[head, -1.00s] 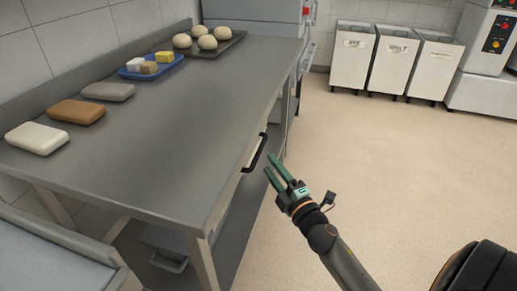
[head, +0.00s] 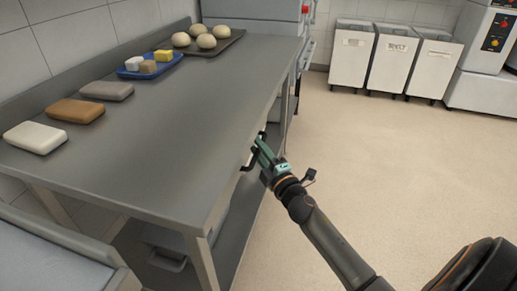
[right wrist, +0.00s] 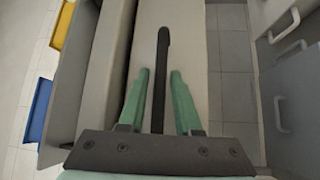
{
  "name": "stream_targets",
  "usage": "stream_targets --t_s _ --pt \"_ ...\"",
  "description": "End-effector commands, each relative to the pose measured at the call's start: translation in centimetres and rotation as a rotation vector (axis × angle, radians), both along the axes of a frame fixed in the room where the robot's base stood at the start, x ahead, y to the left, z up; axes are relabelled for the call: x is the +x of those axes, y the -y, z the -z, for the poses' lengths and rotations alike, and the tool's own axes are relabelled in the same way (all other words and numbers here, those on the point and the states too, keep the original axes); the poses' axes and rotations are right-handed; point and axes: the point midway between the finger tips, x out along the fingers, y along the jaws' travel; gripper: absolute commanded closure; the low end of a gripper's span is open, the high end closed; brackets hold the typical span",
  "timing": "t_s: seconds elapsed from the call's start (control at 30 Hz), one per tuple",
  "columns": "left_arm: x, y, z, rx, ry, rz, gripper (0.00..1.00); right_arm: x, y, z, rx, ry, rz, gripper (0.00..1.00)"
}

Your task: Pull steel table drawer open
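The steel table (head: 200,115) fills the left and middle of the head view. Its drawer has a black bar handle (head: 247,166) below the table's right edge; the drawer front is mostly hidden under the top. My right gripper (head: 260,146) has green fingers and is at the handle. In the right wrist view the black handle (right wrist: 162,48) stands between the two fingers of my right gripper (right wrist: 160,72), with a gap on each side. The gripper is open around it. My left gripper is not in view.
Dough balls on a dark tray (head: 233,37), a blue tray (head: 128,74) and several blocks, including a white one (head: 35,138), lie on the table. White bins (head: 350,58) stand at the back wall. The floor (head: 400,170) right of the table is clear.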

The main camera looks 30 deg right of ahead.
Motion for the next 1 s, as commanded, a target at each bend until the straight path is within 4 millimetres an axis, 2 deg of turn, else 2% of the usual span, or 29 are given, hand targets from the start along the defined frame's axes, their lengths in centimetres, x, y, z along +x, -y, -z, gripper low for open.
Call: stream_targets --t_s 0.03,0.27,1.0 --pt "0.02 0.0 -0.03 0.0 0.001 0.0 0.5 -0.02 0.0 0.0 0.0 0.0 0.0 0.74" --pt "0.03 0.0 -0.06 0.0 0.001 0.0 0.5 -0.03 -0.01 0.01 0.0 0.0 0.0 1.0" --pt "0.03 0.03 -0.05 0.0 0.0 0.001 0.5 -0.03 -0.03 0.03 0.0 0.0 0.0 1.0"
